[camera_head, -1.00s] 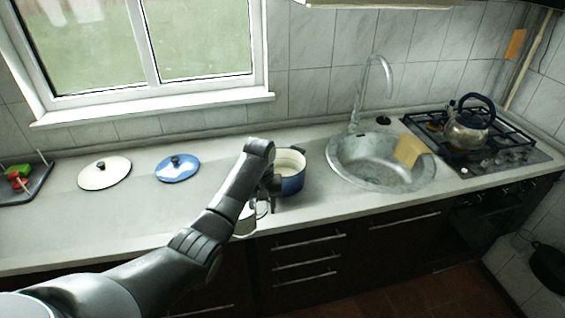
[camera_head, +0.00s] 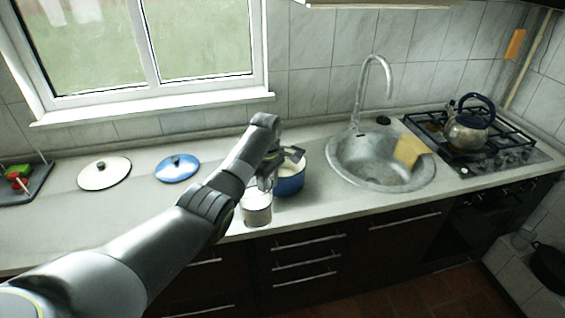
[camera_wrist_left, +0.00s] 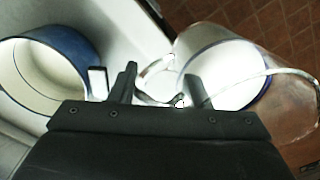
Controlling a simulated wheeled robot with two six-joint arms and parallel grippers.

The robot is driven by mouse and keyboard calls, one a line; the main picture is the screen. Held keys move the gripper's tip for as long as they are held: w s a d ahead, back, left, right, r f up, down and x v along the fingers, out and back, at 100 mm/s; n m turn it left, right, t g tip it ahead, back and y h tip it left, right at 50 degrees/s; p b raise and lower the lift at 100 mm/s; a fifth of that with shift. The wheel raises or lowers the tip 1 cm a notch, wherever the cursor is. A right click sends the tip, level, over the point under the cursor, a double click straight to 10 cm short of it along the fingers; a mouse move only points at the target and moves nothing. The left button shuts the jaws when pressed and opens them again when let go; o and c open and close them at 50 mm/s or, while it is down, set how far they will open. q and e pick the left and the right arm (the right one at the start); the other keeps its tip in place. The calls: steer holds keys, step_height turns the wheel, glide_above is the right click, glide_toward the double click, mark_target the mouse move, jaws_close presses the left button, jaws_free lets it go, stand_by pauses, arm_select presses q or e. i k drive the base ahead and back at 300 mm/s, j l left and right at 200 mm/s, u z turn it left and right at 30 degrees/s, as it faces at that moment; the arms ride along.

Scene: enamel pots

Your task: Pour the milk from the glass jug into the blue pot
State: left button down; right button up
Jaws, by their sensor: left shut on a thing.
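The blue pot (camera_head: 290,184), blue outside and pale inside, stands on the counter left of the sink. Its pale inside also shows at the left of the left wrist view (camera_wrist_left: 45,70); I cannot tell whether it holds milk. The glass jug (camera_head: 257,208) is close by the pot's front left and looks about upright. In the left wrist view the jug (camera_wrist_left: 285,105) is at the right, with white milk inside. My left gripper (camera_wrist_left: 160,88) is shut on the jug's handle, between jug and pot. In the head view this gripper (camera_head: 280,168) partly covers the pot. My right gripper is out of view.
A blue lid (camera_head: 178,168) and a white lid (camera_head: 104,173) lie on the counter to the left. A dark tray (camera_head: 30,185) is at the far left. The sink (camera_head: 380,165) and a hob with a kettle (camera_head: 468,128) are to the right.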

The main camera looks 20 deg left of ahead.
mark_target(291, 180)
steer(key=i, duration=1.5)
